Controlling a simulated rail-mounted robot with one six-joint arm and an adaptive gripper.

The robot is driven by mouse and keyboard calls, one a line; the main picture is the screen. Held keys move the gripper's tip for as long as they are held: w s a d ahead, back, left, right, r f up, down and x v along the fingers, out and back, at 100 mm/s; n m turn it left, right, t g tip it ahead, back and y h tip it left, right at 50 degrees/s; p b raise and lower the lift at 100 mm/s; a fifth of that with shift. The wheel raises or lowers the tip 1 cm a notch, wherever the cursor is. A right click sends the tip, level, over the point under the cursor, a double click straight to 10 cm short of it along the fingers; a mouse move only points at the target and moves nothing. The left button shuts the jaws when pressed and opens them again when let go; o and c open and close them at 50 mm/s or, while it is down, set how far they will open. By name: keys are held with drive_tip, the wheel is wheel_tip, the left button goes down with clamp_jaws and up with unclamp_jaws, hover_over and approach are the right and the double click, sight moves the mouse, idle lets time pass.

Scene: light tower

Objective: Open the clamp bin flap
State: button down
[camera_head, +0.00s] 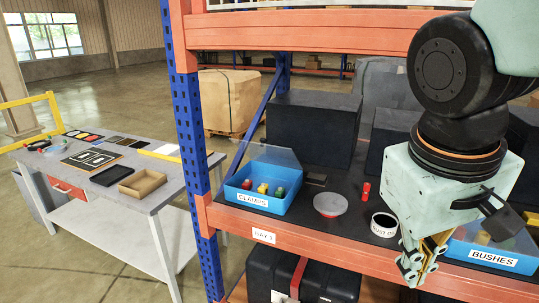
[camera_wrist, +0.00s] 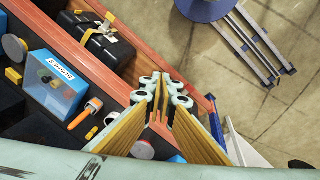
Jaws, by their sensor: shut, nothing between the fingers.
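The blue clamp bin (camera_head: 258,201), labelled CLAMPS, stands on the shelf at centre left in the head view. Red, yellow and green pieces show inside. Its clear flap (camera_head: 272,153) is a see-through panel at the bin's upper rear; I cannot tell how far it is raised. My gripper (camera_head: 418,274) is shut and empty, pointing down at the shelf's front edge, well right of the clamp bin and touching nothing visible. In the wrist view, my gripper (camera_wrist: 161,86) has its fingertips together; its yellow fingers hide much of the shelf.
The blue BUSHES bin (camera_head: 492,256) stands close right of my gripper. Between it and the clamp bin are a tape roll (camera_head: 384,225), a red piece (camera_head: 366,191) and a bowl (camera_head: 328,204). A blue upright (camera_head: 196,150) rises left of the clamp bin. Dark boxes (camera_head: 313,128) stand behind.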

drive_tip(key=w+a+f+n+h+b, duration=0.2)
drive_tip(key=w+f+n+h, duration=0.3)
drive_tip(key=w+f, duration=0.95)
drive_tip(key=w+a+n+t+h+b, duration=0.1)
drive_tip(key=w+n+t+h+b, duration=0.15)
drive_tip(key=w+n, duration=0.6)
drive_tip(key=w+a+r+n+t+h, duration=0.1)
drive_tip(key=w+a+r+n+t, duration=0.15)
drive_tip(key=w+a+n, duration=0.35)
drive_tip(key=w+a+r+n+t, duration=0.2)
drive_tip(key=w+a+t, duration=0.15)
drive_tip(key=w, duration=0.35)
drive_tip(key=w+a+r+n+t+y, duration=0.1)
drive_tip(key=w+a+n+t+y, duration=0.1)
drive_tip(key=a, duration=0.7)
drive_tip(key=w+a+r+n+t+y+b, duration=0.1)
drive_tip(key=w+a+n+t, duration=0.3)
drive_tip(key=a, duration=0.5)
drive_tip(key=shift+w+n+y, duration=0.35)
drive_tip(key=shift+w+n, duration=0.1)
drive_tip(key=shift+n, duration=0.5)
drive_tip(key=shift+w+d+b, duration=0.1)
drive_tip(key=shift+b, duration=0.2)
drive_tip(key=b, duration=0.2)
approach(271, 148)
drive_tip(key=shift+x, duration=2.85)
